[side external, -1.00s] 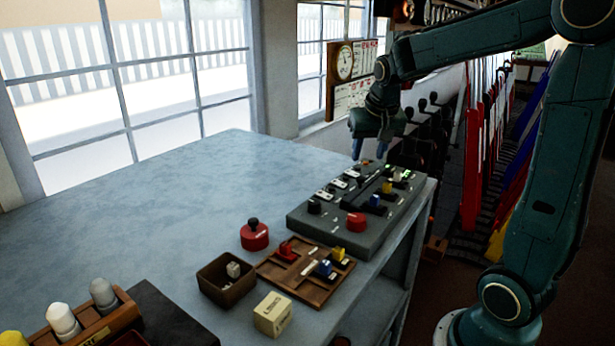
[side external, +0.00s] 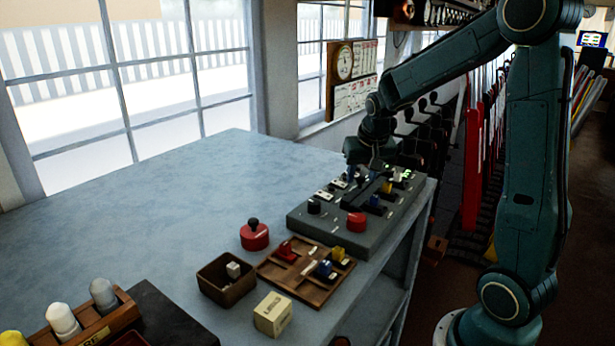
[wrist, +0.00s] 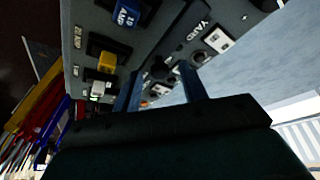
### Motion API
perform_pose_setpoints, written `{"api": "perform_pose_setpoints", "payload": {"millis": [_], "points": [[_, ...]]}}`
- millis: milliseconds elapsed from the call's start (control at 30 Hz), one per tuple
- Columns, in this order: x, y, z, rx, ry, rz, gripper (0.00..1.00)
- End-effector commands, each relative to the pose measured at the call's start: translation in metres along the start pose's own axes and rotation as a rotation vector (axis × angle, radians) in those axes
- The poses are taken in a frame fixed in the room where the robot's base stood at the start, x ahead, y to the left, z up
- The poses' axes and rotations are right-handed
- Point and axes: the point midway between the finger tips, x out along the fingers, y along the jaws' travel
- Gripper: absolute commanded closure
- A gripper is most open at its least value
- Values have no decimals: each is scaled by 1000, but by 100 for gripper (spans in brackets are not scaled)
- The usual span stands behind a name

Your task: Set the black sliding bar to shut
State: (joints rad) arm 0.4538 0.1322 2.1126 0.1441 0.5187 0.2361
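The grey control panel (side external: 330,232) lies at the right end of the bench. A long dark strip (side external: 358,205), which looks like the black sliding bar in its track, runs along the panel's middle. My gripper (side external: 376,172) points down over the panel's far half, close above that strip. In the wrist view its two fingers (wrist: 161,74) stand apart, with a small dark knob (wrist: 160,68) seen between them. I cannot tell whether the fingers touch it. The bar's far end is partly hidden by my gripper.
Blue (wrist: 126,14) and yellow (wrist: 106,62) levers stand beside the strip.

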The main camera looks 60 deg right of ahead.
Motion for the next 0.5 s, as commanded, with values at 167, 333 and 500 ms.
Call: {"api": "perform_pose_setpoints", "payload": {"millis": [167,333,500], "points": [[0,0,0,0,0,0,92],[0,0,0,0,0,0,100],[-2,6,5,1,0,1,100]]}}
